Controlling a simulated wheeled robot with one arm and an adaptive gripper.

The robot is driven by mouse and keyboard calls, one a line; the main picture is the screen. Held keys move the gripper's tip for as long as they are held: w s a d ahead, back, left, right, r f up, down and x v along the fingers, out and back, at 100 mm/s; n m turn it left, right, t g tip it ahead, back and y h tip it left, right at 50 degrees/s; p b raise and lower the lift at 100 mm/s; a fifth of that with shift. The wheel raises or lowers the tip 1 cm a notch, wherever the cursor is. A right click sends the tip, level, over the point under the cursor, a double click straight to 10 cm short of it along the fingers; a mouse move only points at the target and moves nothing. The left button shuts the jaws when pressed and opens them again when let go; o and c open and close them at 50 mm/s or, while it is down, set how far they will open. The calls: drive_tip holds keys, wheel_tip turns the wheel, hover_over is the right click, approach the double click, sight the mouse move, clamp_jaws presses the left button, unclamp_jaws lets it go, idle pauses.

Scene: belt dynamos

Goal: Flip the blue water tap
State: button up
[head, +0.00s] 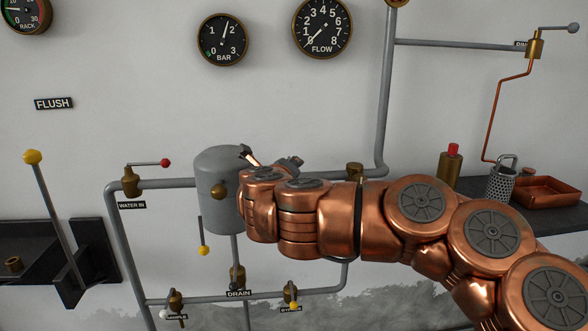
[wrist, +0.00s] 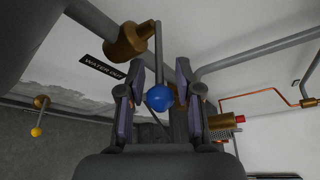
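The blue water tap is a grey rod lever ending in a blue ball (wrist: 159,98). It hangs from a brass valve (wrist: 128,42) beside a WATER OUT label in the wrist view. My gripper (wrist: 160,68) is open, with one finger on each side of the rod and ball, and small gaps show between ball and fingers. In the head view my gripper (head: 268,160) is in front of the grey tank's right side. The blue ball is hidden there behind my arm; only the brass valve top (head: 354,171) shows above it.
A grey tank (head: 220,165) stands left of my gripper. The red-knobbed WATER IN tap (head: 165,162), yellow-knobbed levers (head: 33,157), and lower drain valves (head: 237,276) are nearby. A dark shelf at right holds a brass cylinder (head: 450,168), a perforated cup (head: 501,183) and a copper tray (head: 546,191).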

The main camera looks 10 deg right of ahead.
drive_tip(key=v, duration=0.8)
drive_tip(key=shift+s, duration=0.25)
drive_tip(key=shift+a+r, duration=0.1)
drive_tip(key=shift+a, duration=0.05)
